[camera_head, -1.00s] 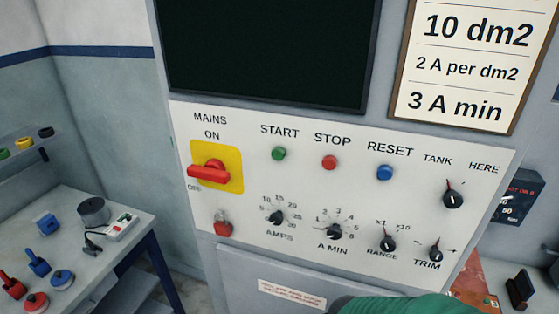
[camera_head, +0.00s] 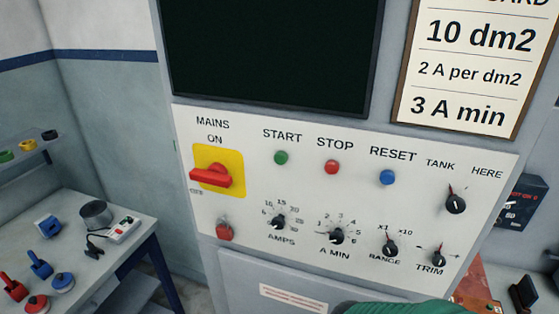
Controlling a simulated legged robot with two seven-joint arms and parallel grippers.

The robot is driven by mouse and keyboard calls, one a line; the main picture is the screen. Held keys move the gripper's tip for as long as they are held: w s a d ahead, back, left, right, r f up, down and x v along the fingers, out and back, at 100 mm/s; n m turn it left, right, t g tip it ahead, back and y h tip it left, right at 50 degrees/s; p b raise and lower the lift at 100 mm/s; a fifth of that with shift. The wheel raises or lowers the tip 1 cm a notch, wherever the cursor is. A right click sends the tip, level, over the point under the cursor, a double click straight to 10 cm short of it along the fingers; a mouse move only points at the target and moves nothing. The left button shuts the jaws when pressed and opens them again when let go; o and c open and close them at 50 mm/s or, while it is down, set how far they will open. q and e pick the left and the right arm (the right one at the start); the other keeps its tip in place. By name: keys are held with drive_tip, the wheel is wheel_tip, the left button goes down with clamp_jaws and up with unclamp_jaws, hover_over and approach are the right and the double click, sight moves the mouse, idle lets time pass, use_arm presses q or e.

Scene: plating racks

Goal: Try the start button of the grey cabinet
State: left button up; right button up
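The grey cabinet (camera_head: 232,262) stands in front of me with a white control panel (camera_head: 310,195). The green start button (camera_head: 281,158) is under the START label, left of the red stop button (camera_head: 332,167) and the blue reset button (camera_head: 387,177). A red mains switch (camera_head: 212,176) on a yellow plate is at the panel's left, its handle lying roughly horizontal. A red padlock-like item (camera_head: 224,230) hangs below it. The screen (camera_head: 275,50) above is dark. A green rounded shape at the bottom edge may be part of my arm. Neither gripper is in view.
A table (camera_head: 110,262) at the left holds a grey spool (camera_head: 95,213), a white box with a cable (camera_head: 123,229), and several red and blue items. A framed card (camera_head: 470,68) hangs at upper right. Knobs line the panel's lower part. The space before the start button is clear.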

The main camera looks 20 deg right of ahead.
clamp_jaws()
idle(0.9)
